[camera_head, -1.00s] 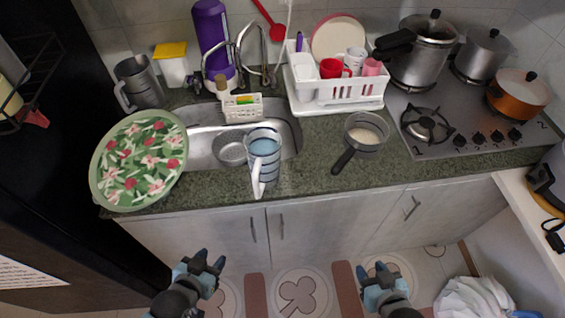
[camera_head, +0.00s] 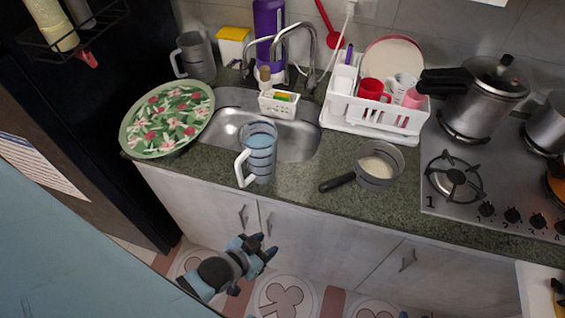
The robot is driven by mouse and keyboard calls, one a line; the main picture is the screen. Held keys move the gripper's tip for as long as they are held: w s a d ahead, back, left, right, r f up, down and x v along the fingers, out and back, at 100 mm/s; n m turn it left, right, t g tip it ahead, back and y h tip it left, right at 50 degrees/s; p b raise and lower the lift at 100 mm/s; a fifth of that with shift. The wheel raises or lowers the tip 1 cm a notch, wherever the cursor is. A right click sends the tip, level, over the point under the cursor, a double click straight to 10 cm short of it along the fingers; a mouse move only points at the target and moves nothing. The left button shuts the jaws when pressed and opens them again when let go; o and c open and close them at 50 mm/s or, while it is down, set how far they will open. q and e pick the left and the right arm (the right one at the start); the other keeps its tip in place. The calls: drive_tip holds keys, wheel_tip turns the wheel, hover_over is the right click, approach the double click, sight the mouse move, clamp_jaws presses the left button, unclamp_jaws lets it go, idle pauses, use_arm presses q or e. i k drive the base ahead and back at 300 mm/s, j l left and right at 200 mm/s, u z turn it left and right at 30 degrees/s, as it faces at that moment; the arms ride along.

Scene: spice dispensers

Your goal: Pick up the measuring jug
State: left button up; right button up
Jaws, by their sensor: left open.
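The measuring jug (camera_head: 262,150) is clear and bluish with dark bands and a white handle. It stands at the front of the sink, by the counter edge, its handle toward the lower left. A second, grey jug (camera_head: 198,56) with a handle stands at the back left of the counter. My left gripper (camera_head: 266,247) is open and empty, in front of the cabinet doors. In the picture it is below the measuring jug and apart from it. My right gripper is out of view.
A floral plate (camera_head: 168,118) lies left of the sink. A pan with pale contents (camera_head: 378,172) stands right of the jug, its handle pointing left. The tap (camera_head: 310,50) and a small white basket (camera_head: 278,104) are behind the jug. A dish rack (camera_head: 375,112) stands at the back.

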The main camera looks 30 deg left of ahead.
sight(259, 139)
drive_tip(key=l+u, duration=0.3)
drive_tip(key=u, duration=0.15)
drive_tip(key=l+u, duration=0.35)
drive_tip(key=u, duration=0.15)
